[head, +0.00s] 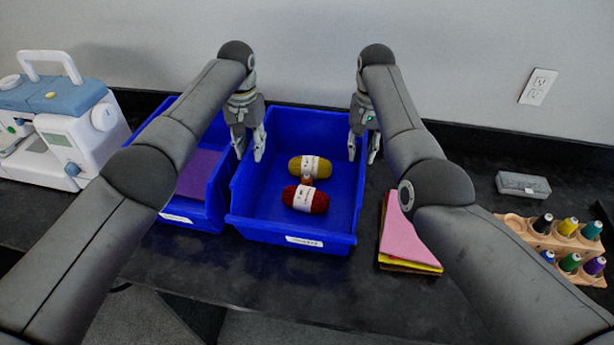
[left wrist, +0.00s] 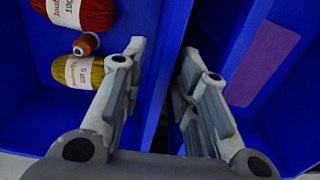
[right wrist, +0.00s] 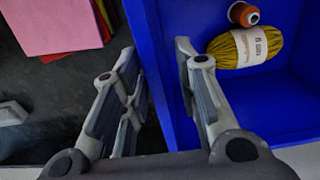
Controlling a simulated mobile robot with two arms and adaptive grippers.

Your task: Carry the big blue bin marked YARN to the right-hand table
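The big blue bin (head: 292,232) stands on the dark table, holding a yellow yarn ball (head: 309,167), a red yarn ball (head: 305,198) and a small orange spool (left wrist: 86,43). Its front label is too small to read. My left gripper (head: 250,145) is at the bin's left wall, one finger inside and one outside; its fingers are apart in the left wrist view (left wrist: 163,50). My right gripper (head: 365,145) straddles the right wall the same way, fingers apart in the right wrist view (right wrist: 155,50). Neither visibly clamps the rim.
A second blue bin (head: 205,210) with a purple sheet stands close on the left, beside a sewing machine (head: 65,120). On the right are stacked coloured sheets (head: 405,240), a clear box (head: 522,184) and a wooden thread rack (head: 540,238). The wall is behind.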

